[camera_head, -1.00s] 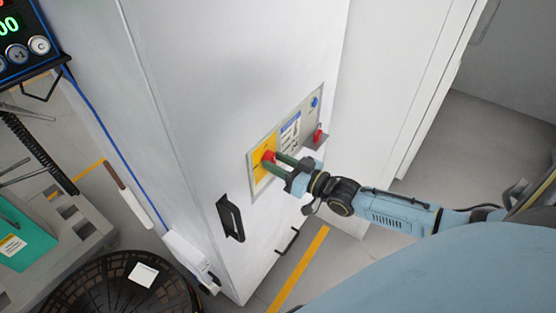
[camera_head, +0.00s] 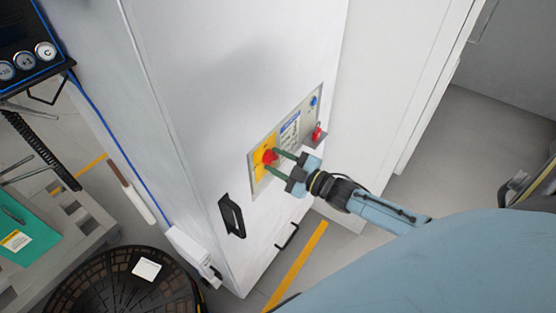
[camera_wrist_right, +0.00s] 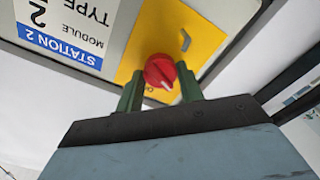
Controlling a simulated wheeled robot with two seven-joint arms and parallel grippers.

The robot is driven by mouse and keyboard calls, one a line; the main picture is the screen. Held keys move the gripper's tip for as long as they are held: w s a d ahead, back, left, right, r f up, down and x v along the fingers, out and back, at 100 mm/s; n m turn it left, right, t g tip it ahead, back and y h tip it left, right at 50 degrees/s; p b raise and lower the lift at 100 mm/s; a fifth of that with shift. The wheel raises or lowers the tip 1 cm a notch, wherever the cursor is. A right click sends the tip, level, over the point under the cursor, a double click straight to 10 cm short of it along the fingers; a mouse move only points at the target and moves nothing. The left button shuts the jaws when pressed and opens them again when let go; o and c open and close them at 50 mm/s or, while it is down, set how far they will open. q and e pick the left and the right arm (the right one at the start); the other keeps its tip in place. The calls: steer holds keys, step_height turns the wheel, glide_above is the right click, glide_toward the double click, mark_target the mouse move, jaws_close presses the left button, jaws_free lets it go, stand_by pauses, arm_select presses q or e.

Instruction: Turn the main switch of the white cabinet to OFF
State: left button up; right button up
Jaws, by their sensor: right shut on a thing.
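The white cabinet (camera_head: 225,85) fills the middle of the head view, with a grey panel (camera_head: 307,115) on its front. The main switch is a round red knob (camera_head: 269,157) on a yellow plate (camera_head: 258,164) at the panel's left end. My right gripper (camera_head: 271,160) is shut on the knob, with one green finger on each side. The right wrist view also shows the red knob (camera_wrist_right: 160,70), its white pointer mark slanting down toward the right finger. The lettering at the plate's lower edge is partly hidden. My left gripper is in no view.
A black door handle (camera_head: 231,216) sticks out below left. A black round basket (camera_head: 110,290) and a green box (camera_head: 25,230) stand at the lower left.

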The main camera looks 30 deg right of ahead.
steer(key=shift+n, duration=2.2)
steer(key=o, duration=1)
steer(key=v, duration=1.3)
steer(key=shift+s, duration=0.2)
steer(key=shift+d, duration=0.1)
